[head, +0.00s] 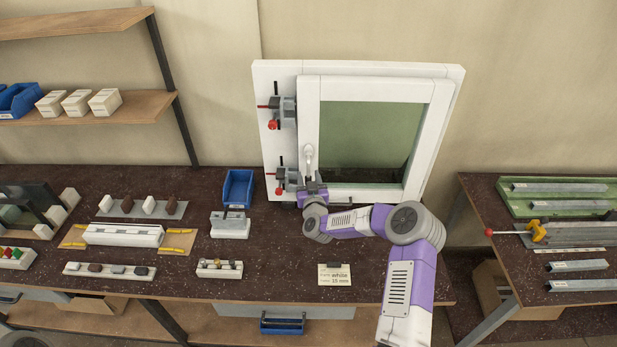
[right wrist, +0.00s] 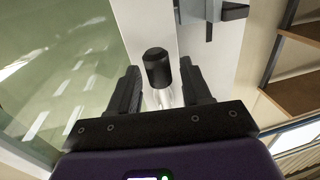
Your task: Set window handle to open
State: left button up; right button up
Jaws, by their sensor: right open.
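The window handle (head: 308,153) is a small pale lever on the left side of the white window sash (head: 309,105). In the head view it looks roughly upright, and its lower end is close to my gripper. My right gripper (head: 312,181) is just below it, in front of the frame's lower left part. In the right wrist view my right gripper (right wrist: 160,92) is open. A dark cylindrical piece (right wrist: 157,67) and a pale shiny part (right wrist: 164,98) show between its fingers, without clear contact. I cannot tell whether the dark piece belongs to the handle. My left gripper is not in view.
Two clamps with red knobs, an upper one (head: 284,110) and a lower one (head: 287,178), hold the white outer frame (head: 262,90) close to my right gripper. A blue bin (head: 238,187) stands left of the window.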

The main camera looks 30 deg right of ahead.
jog(key=shift+w+d, duration=0.1)
jog(key=shift+w, duration=0.2)
grip_shut()
